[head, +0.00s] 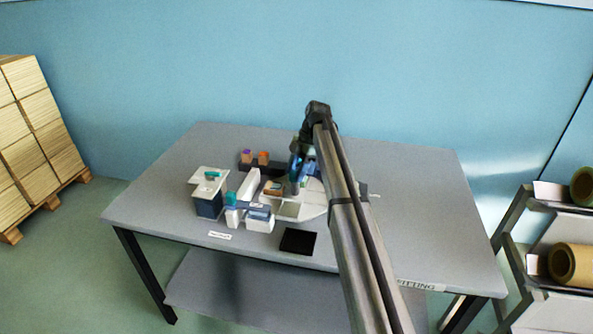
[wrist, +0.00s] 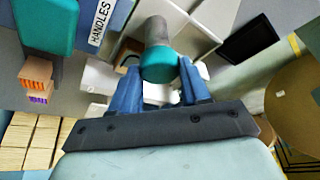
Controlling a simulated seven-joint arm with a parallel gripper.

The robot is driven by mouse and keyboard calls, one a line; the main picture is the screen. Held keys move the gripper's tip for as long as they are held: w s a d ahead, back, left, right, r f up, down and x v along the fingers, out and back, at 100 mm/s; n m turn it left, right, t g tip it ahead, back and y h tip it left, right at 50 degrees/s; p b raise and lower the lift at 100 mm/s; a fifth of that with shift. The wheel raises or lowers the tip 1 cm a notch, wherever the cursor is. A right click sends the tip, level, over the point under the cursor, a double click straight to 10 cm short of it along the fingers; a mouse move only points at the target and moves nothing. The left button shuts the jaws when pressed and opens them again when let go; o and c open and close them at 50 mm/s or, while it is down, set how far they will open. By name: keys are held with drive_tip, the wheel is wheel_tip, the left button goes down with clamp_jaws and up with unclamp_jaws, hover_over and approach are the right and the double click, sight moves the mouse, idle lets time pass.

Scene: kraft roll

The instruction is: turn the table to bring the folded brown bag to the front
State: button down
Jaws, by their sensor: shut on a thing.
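The white round turntable (head: 313,208) sits on the grey table, partly covered by my arm and gripper. A small brown item (head: 272,188), which looks like the folded brown bag, lies on its left part; it is too small to be sure. My gripper (head: 296,178) is low over the turntable. In the wrist view, its blue fingers (wrist: 160,80) are shut on a grey post with a teal top (wrist: 158,66). The post (head: 294,188) stands up from the turntable in the head view.
A dark box (head: 208,207), a white upright panel (head: 249,186) and small white boxes (head: 260,222) stand left of the turntable. A dark holder with purple and orange pieces (head: 263,158) is behind. A black square (head: 298,241) lies in front. The table's right side is clear.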

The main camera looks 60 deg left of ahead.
idle(0.3)
drive_tip(key=c, duration=0.5)
unclamp_jaws()
drive_tip(key=shift+c, duration=0.2)
drive_tip(key=v, duration=1.3)
drive_tip(key=shift+r, duration=0.35)
drive_tip(key=shift+w, duration=0.1)
